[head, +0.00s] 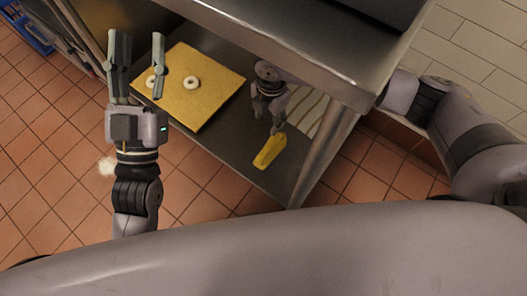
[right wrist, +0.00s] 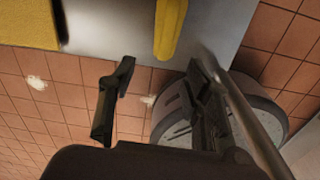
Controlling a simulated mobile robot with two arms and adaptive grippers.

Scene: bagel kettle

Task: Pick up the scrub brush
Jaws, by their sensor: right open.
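A long yellow object (head: 270,151), seemingly the scrub brush, lies on the lower metal shelf near its front edge. It also shows in the right wrist view (right wrist: 170,26) at the top centre. My right gripper (head: 278,126) is under the table top, just behind the yellow object in the head view. In the right wrist view its fingers (right wrist: 162,76) are spread with nothing between them, and the yellow object lies beyond the fingertips. My left gripper (head: 138,40) is open and empty, with its fingers apart near the left edge of the yellow board.
A yellow board (head: 213,98) with pale ring-shaped bagels (head: 191,83) lies on the lower shelf (head: 235,135). A striped cloth (head: 309,106) lies to the right. The metal table top (head: 290,40) and its leg (head: 322,160) enclose my right arm. Pale bits (head: 106,166) lie on the tiled floor.

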